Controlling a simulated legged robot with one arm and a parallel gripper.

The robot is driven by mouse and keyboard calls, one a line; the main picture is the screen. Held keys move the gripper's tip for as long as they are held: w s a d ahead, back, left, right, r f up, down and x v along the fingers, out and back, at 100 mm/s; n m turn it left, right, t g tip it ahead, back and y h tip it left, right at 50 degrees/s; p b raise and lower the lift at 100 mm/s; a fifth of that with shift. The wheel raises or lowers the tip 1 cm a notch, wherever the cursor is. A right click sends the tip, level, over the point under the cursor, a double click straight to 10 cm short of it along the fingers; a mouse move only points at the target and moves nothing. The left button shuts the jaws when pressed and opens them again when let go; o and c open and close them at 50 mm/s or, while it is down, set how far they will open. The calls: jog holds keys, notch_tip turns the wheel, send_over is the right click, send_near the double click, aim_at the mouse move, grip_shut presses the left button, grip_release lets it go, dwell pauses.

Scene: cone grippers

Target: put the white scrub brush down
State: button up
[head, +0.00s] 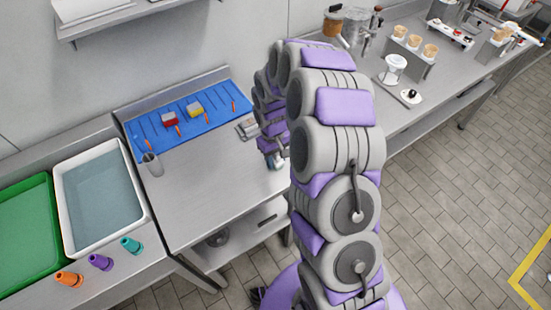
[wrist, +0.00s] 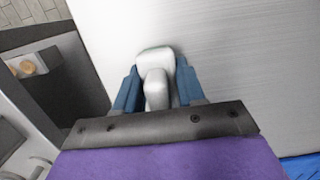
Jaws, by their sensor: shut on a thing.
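The white scrub brush (wrist: 155,88) sits between the two blue fingers of my gripper (wrist: 158,75) in the wrist view. The fingers are shut on it, one on each side of its rounded grip. In the head view, a small white part of the brush (head: 279,158) shows at my gripper (head: 273,152), mostly hidden by my arm. The brush is over the right part of the steel table (head: 205,190), near its edge. I cannot tell whether it touches the surface.
A blue mat (head: 213,117) with a red-and-white block, a yellow-and-white block and several orange-tipped tools lies at the table's back. A grey cup (head: 152,164) stands at its left. A water basin (head: 100,198), green tray (head: 27,232) and coloured cones are farther left. The table's middle is clear.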

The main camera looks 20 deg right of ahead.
jog(key=shift+s+f, duration=0.2)
